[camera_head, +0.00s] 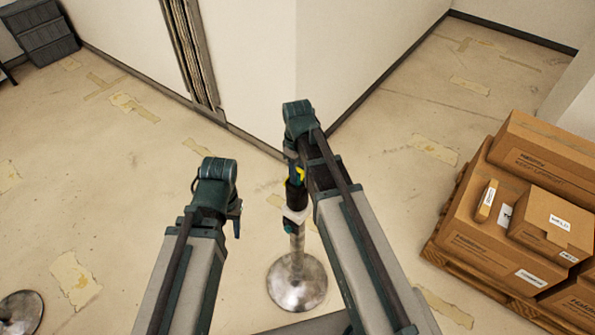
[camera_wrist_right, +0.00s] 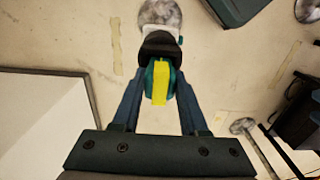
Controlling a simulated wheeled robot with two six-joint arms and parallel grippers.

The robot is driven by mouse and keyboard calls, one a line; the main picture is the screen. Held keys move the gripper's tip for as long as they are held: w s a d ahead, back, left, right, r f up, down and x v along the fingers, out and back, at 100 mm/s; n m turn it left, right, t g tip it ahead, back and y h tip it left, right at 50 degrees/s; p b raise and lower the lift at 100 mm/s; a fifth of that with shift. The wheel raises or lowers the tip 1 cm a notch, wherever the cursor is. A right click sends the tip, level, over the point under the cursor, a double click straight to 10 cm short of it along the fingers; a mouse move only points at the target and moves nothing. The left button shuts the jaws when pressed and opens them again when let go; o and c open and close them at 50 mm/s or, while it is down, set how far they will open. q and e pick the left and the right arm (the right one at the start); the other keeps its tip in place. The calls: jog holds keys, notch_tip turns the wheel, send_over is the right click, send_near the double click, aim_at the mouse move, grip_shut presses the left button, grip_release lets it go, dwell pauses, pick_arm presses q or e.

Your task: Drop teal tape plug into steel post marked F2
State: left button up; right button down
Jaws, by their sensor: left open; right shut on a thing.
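My right gripper (camera_head: 297,180) is shut on the teal tape plug, which has a yellow band. In the right wrist view the plug (camera_wrist_right: 152,80) sits between the fingers of my gripper (camera_wrist_right: 160,90). It lines up with the black top (camera_wrist_right: 160,45) of a steel post; touching or apart, I cannot tell. The post (camera_head: 297,250) stands upright on a round steel base, with a white collar and a small teal part below the black top. I cannot read its mark. My left gripper (camera_head: 237,222) is open, left of the post, fingers pointing down.
Cardboard boxes (camera_head: 510,230) stand on a wooden pallet at the right. Another round steel base (camera_head: 20,310) is at the lower left. A white wall corner (camera_head: 265,70) rises behind the post. The floor at the left is mostly clear. Dark drawers (camera_head: 40,35) stand far left.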

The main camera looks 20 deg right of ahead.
jog(key=shift+f, duration=0.25)
dwell(0.5)
jog(key=shift+r, duration=0.35)
jog(key=shift+r+p, duration=0.45)
jog(key=shift+p, duration=0.15)
jog(key=shift+f+b, duration=0.5)
jog(key=shift+b, duration=0.05)
dwell(1.2)
jog(key=shift+r+p, duration=0.6)
jog(key=shift+f+b, duration=0.9)
dwell(0.5)
jog(key=c, duration=0.7)
grip_release()
jog(key=shift+r, duration=0.1)
